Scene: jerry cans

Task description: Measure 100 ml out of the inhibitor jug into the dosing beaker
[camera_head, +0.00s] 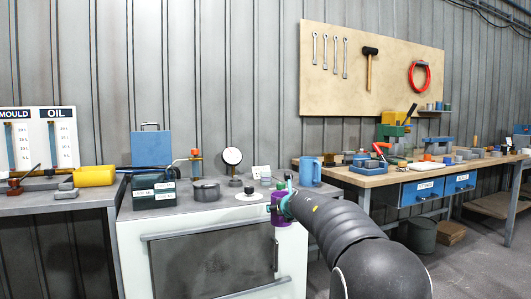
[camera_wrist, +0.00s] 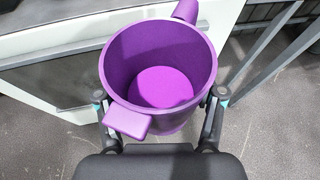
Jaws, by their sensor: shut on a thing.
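A purple open vessel (camera_wrist: 162,85) fills the middle of the wrist view, with a stubby tab on the near side and a spout-like piece at the far rim. Its inside shows only purple; I cannot tell a bare floor from liquid. My gripper (camera_wrist: 160,96) is shut on it, one finger on each side. In the head view the purple vessel (camera_head: 280,210) is at the cabinet's front edge, partly hidden by my gripper (camera_head: 284,203). A blue jug (camera_head: 310,171) stands upright at the cabinet top's back right. No label shows which is the jug or the beaker.
The grey-topped cabinet (camera_head: 180,213) also holds a dark labelled box (camera_head: 154,194), a grey round pot (camera_head: 206,191), a dial gauge (camera_head: 232,158) and a white disc with a black knob (camera_head: 249,194). A wooden workbench (camera_head: 370,181) stands to the right.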

